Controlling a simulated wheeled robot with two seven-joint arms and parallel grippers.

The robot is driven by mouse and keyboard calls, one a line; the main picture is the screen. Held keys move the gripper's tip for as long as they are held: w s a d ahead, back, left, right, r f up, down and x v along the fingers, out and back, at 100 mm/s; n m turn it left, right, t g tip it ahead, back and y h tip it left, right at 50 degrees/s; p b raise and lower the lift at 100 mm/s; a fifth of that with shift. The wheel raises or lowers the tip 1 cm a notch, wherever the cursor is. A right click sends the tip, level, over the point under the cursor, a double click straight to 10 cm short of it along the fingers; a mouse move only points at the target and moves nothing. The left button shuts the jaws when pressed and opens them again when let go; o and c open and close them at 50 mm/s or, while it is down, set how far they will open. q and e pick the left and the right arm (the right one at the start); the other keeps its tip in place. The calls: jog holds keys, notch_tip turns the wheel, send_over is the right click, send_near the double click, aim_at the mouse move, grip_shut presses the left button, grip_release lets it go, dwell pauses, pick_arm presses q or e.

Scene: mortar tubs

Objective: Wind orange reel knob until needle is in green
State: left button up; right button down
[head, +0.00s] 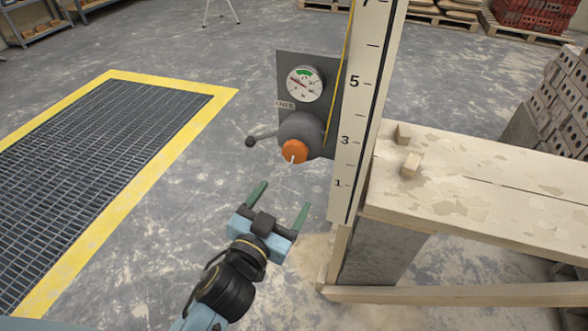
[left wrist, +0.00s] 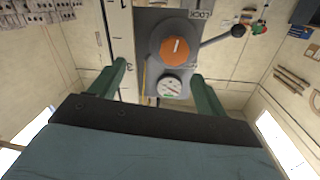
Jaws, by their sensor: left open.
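The orange reel knob (head: 294,151) sits on a dark grey reel (head: 303,131) on a grey panel, with a pale pointer mark on its face. It also shows in the left wrist view (left wrist: 176,48), turned over. The round white gauge (head: 304,84) is above the reel, with a green band at its top. Its needle appears to point left, outside the green, but is small. My left gripper (head: 283,197) is open and empty, below and in front of the knob and apart from it. Its green fingers (left wrist: 158,75) also show in the wrist view. My right gripper is not in view.
A lever with a black ball (head: 250,142) sticks out left of the reel. A tall numbered scale (head: 351,130) and a yellow line stand just right of the panel. A wooden plank bench (head: 470,215) with small wood blocks is at the right. A yellow-edged floor grate (head: 95,140) lies left.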

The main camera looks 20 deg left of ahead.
aim_at(293, 155)
pick_arm(q)
jog(key=shift+m+t+y, duration=0.3)
jog(key=shift+y, duration=0.5)
jog(key=w, duration=0.4)
jog(key=w+a+b, duration=0.1)
jog(key=w, duration=0.3)
jog(key=w+b, duration=0.1)
jog(key=w, duration=0.3)
jog(key=shift+a+r, duration=0.15)
jog(key=shift+r, duration=0.2)
jog(key=shift+w, duration=0.6)
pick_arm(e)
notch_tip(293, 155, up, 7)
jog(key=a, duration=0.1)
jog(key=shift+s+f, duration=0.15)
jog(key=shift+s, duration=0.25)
pick_arm(q)
jog(key=shift+c, duration=0.3)
jog(key=c, duration=0.9)
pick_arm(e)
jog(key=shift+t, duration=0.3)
